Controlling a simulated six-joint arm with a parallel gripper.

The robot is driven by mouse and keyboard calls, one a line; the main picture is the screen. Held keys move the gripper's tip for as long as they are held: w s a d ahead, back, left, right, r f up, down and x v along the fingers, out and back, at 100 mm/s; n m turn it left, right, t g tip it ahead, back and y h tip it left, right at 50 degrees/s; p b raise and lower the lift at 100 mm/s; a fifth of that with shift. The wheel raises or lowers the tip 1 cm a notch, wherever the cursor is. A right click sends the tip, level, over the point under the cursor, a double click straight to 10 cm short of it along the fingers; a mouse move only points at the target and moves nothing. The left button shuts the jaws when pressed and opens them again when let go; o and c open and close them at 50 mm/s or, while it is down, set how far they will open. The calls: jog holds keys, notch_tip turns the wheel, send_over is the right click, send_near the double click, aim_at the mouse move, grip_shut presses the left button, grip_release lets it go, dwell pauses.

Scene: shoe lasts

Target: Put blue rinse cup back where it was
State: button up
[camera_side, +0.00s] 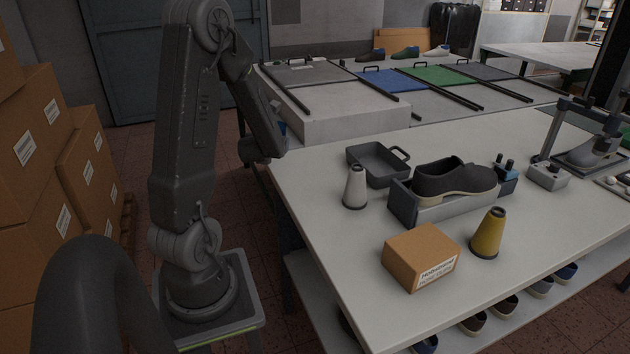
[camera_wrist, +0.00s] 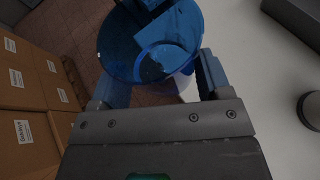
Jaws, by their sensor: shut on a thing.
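The blue rinse cup (camera_wrist: 150,48) is a translucent blue, round-rimmed cup seen from above in the wrist view. My gripper (camera_wrist: 160,78) is shut on it, with one finger on each side. The cup is near the edge of the white table, with floor showing at its left and the tabletop at its right. In the side view my arm's end link hides the gripper and nearly all of the cup; only a small blue patch shows behind the link. I cannot tell the cup's height over the table.
On the white table (camera_side: 330,240) stand a grey tray (camera_side: 378,178), a pale cone (camera_side: 355,187), a dark shoe in a grey holder (camera_side: 430,209), a yellow cone (camera_side: 488,234) and a cardboard box (camera_side: 421,257). Brown cartons (camera_side: 85,165) are stacked at the left. The table's near-left part is clear.

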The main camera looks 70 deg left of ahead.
send_over(314, 184)
notch_tip(314, 184, down, 7)
jog(key=shift+r, duration=0.1)
jog(key=shift+f, duration=1.85)
jog(key=shift+f, duration=0.1)
jog(key=o, duration=1)
jog(key=shift+o, duration=0.2)
jog(key=shift+d, duration=0.1)
